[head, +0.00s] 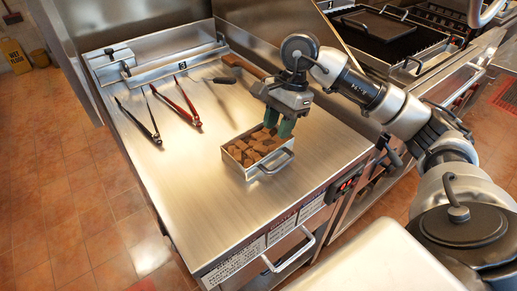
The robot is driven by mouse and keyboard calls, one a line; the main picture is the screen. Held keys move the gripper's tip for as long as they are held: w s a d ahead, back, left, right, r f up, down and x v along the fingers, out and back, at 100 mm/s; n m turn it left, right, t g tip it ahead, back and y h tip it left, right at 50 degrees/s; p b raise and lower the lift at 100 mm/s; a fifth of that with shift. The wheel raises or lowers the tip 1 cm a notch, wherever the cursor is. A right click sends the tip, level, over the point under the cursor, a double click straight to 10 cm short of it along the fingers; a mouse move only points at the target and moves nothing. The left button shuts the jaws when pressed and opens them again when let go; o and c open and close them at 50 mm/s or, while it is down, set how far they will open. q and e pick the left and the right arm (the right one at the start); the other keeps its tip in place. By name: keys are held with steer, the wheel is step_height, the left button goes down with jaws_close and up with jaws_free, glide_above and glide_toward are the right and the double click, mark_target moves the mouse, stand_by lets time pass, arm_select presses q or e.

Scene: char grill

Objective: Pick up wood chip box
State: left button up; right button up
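The wood chip box (264,173) is a small open metal box with a handle on its near right side. It is filled with brown wood chunks and rests on the steel counter (195,210). My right gripper (280,126) reaches down from above at the box's far right edge. Its two green-tipped fingers are apart. The tips overlap the rim and chunks in the picture, and I cannot tell whether they touch. My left gripper does not show.
Black tongs (139,122), red tongs (178,104) and a wooden-handled tool (246,68) lie on the counter behind the box. A char grill (385,38) stands at the right. The counter's near left area is clear.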

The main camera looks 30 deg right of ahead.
mark_target(272, 152)
steer(key=x, duration=0.2)
steer(key=shift+a+f, duration=0.1)
steer(key=shift+f, duration=0.2)
steer(key=x, duration=0.2)
steer(key=s+p+x, duration=0.1)
steer(key=x, duration=0.1)
steer(key=shift+w+a+f, duration=0.1)
steer(key=shift+a+f, duration=0.05)
steer(key=shift+f, duration=0.3)
jaws_close()
